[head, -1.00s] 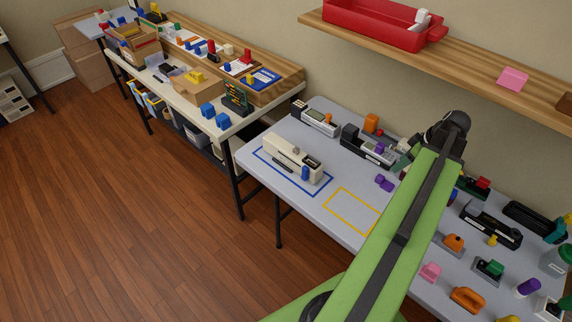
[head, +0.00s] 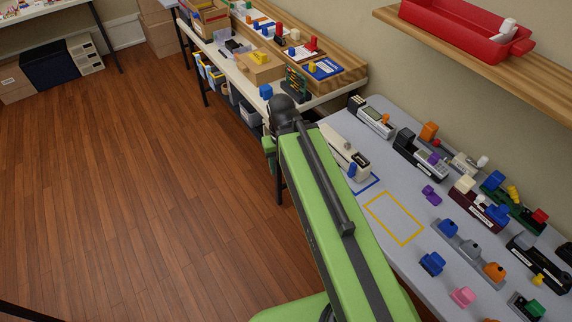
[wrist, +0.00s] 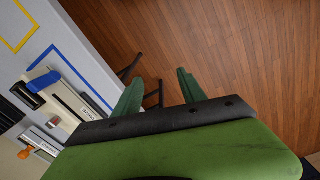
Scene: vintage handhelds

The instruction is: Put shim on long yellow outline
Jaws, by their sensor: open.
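The yellow outline (head: 371,204) is drawn on the grey table and is empty inside; a corner of it also shows in the wrist view (wrist: 33,40). I cannot tell which small piece is the shim. A beige handheld (head: 341,146) with a blue piece (head: 362,172) at its near end lies in the blue outline (head: 371,185). My gripper (wrist: 160,90) is open and empty in the wrist view, over the floor beside the table. In the head view my arm hides most of it and part of the beige handheld.
A purple piece (head: 431,195) lies right of the yellow outline. Several handhelds and coloured pieces crowd the table's right and back, including a blue one (head: 432,263) and a pink one (head: 462,297). A shelf (head: 460,55) with a red tray (head: 465,38) overhangs the back.

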